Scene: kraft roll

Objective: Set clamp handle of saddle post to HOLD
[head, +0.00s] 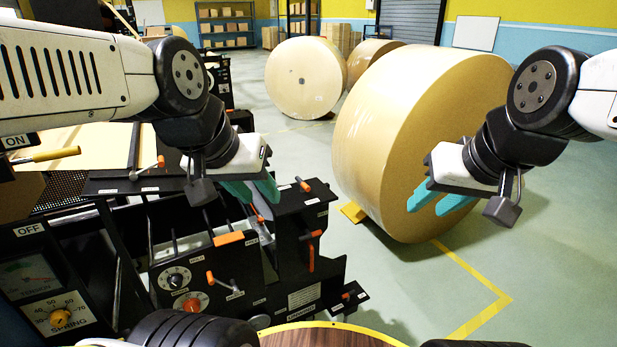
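A black machine post (305,215) stands below and right of my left gripper, with an orange-tipped lever (303,184) at its top. On its right side is an orange handle (311,255) hanging down, with a small label near it. My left gripper (258,193) has teal fingers apart, above the machine and left of the top lever; contact cannot be judged. My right gripper (437,203) is open and empty, in front of the large kraft roll (395,150).
The machine also carries a dial panel (175,278), a red knob (191,303), a tension gauge (30,277) and a spring dial (58,315). A yellow wedge (353,212) lies by the large roll. More rolls (305,78) stand behind. Floor at right is clear.

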